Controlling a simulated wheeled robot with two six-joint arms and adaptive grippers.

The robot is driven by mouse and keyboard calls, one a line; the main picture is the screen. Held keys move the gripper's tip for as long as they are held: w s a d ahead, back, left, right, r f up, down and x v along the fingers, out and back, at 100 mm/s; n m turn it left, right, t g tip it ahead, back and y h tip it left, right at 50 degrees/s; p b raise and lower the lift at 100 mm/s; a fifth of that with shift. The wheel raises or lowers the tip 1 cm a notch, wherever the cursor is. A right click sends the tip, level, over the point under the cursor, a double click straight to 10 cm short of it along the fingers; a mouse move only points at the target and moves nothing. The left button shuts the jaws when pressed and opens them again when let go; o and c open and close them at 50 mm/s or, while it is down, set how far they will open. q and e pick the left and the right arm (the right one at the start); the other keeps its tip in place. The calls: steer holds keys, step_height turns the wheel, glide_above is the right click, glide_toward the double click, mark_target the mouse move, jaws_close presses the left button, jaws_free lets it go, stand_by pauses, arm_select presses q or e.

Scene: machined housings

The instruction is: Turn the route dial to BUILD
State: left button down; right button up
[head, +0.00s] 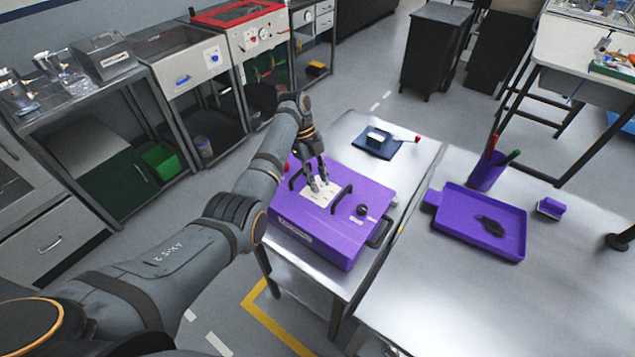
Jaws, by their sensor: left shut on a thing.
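A purple box (315,232) stands on the metal table, with a white label plate (318,200) on its top. My left gripper (320,187) reaches down over this plate, its fingers shut on what appears to be the route dial. The fingers hide most of the dial, and the plate's lettering is too small to read, so I cannot tell which position it points to. A black knob (362,210) sits apart on the right of the box top. My right gripper is not in view.
Black handles (342,198) rise from the box top close to my gripper. A dark blue pad (377,143) with a small block lies behind. On the right table are a purple tray (450,219) and a purple cup (485,174) with pens.

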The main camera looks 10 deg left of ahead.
arm_select(q)
steer(key=shift+m, duration=0.5)
steer(key=c, duration=1.1)
jaws_free()
steer(key=shift+o, duration=0.2)
